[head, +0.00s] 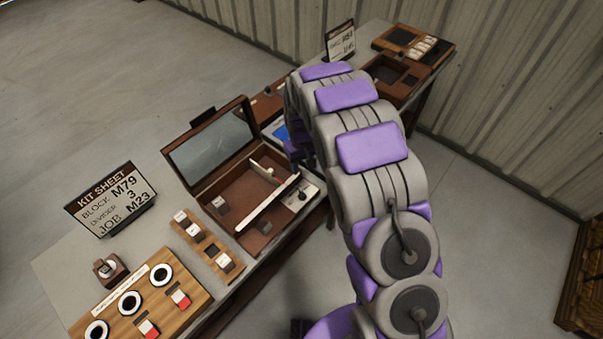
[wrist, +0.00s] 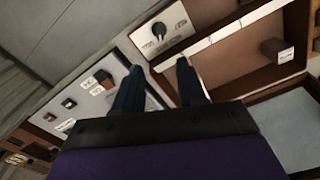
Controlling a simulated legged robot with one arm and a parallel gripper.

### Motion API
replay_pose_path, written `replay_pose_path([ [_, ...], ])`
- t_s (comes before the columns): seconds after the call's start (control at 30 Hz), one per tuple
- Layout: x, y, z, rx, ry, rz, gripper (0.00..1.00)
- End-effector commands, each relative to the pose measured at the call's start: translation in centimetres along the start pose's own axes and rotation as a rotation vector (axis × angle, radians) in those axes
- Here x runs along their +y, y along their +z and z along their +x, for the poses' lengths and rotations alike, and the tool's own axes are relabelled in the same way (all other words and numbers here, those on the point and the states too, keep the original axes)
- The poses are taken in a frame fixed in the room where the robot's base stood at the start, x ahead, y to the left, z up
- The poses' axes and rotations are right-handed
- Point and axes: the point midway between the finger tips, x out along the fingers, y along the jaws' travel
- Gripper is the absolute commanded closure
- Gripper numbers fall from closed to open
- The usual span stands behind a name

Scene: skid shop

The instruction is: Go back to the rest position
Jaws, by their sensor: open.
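My gripper (wrist: 159,64) is open in the wrist view, its two dark fingers apart with nothing between them. It is above the bench, close to the edge of an open wooden box. In the head view my purple and grey arm reaches over the bench and hides most of the gripper. The open box (head: 203,187) has its glazed lid raised, a small labelled block in its left part and a pale strip lying across its right part. The block (wrist: 277,50) also shows in the wrist view.
A kit sheet sign (head: 111,200) stands at the left. A wooden board (head: 190,276) with round white-rimmed wells is at the front left. A panel with a dark knob (wrist: 157,29) adjoins the box. A wooden case (head: 413,47) stands at the far end.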

Motion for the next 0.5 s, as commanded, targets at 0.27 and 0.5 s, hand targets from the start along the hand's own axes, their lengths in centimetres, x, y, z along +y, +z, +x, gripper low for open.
replay_pose_path([
  [0.27, 0.0, 0.0, -1.6, 0.0, 0.0, 0.0, 0.6],
  [0.5, 0.0, 0.0, -1.7, -0.001, 0.0, 0.0, 0.6],
])
